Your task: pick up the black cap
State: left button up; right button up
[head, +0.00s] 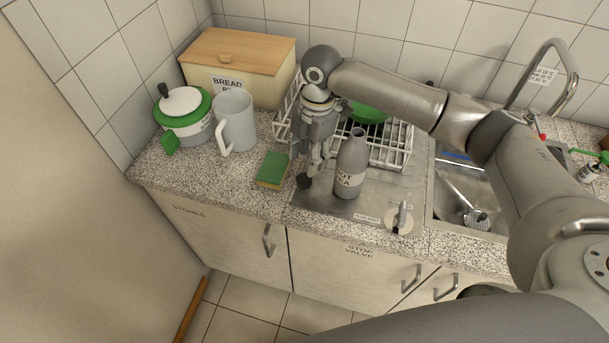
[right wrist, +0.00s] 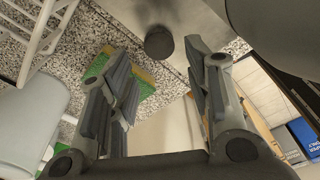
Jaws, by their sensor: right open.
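The black cap (head: 303,181) is small and dark and rests on the metal drainboard near its left edge, in front of the dish rack. In the right wrist view the cap (right wrist: 159,42) shows beyond and between my fingertips, clear of both. My right gripper (head: 314,168) points down just above and beside the cap. In the wrist view its two fingers (right wrist: 153,55) are spread with nothing between them. My left gripper is in neither view.
A grey bottle (head: 350,167) stands close to the right of the gripper. A green-yellow sponge (head: 272,169) lies to the left. A white dish rack (head: 390,150) is behind. A grey pitcher (head: 234,121), bread box (head: 238,85) and sink (head: 462,190) are farther off.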

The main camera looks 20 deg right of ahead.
aim_at(304, 178)
jog(key=shift+f, duration=0.8)
jog(key=f+p, duration=0.1)
jog(key=f, duration=0.1)
jog(key=a+f+p, duration=0.1)
jog(key=f, duration=0.1)
jog(key=shift+s+f, duration=0.1)
jog(key=shift+s, duration=0.05)
jog(key=shift+f, duration=0.45)
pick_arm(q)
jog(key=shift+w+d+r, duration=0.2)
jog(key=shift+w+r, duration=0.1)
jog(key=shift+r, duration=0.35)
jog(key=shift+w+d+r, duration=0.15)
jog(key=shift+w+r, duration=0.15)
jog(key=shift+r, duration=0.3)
pick_arm(e)
jog(key=c, duration=0.4)
